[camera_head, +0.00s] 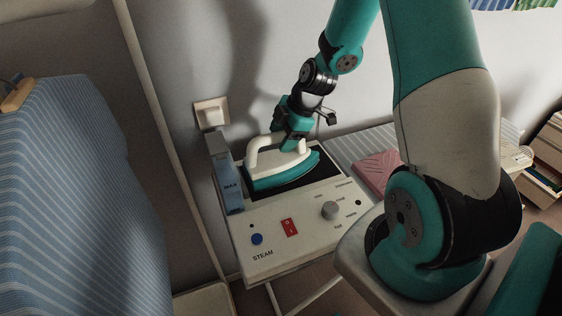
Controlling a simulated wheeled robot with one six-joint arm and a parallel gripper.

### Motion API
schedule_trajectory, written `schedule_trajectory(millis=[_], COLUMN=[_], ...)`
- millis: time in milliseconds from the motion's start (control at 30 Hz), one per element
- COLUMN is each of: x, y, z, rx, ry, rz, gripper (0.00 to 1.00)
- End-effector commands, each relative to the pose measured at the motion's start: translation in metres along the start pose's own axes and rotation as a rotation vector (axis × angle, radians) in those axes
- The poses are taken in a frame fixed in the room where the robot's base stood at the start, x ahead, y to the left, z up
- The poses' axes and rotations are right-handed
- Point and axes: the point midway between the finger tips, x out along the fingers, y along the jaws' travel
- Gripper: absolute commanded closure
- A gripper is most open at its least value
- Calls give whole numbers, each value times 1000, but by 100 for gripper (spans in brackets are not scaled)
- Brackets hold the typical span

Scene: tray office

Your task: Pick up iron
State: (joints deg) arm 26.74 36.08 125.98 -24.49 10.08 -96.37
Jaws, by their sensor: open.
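The iron (268,176) has a white top and handle and a teal lower body. It rests on the dark plate of the white steam station (289,252). My gripper (286,143) is open, directly over the iron's handle, close to its right part. Parts of my gripper and wrist overlap the handle in the picture. I cannot tell whether the fingers straddle the handle or touch it.
A blue water tank marked MAX (231,187) stands at the station's left side. A folded pink cloth (376,172) lies on the striped ironing board (345,147) to the right. A blue striped cover (75,200) fills the left. A wall switch (210,113) is behind.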

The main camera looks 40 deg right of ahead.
Motion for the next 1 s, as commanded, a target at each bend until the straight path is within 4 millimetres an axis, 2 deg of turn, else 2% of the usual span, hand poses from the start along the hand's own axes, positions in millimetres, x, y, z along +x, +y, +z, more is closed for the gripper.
schedule_trajectory(millis=[233,267,500,533,1000], x=[3,3,3,3,3], y=[0,0,0,0,0], z=[0,0,0,0,0], rx=[0,0,0,0,0], ry=[0,0,0,0,0], rz=[1,1,1,1,1], gripper=[40,42,97,100,100])
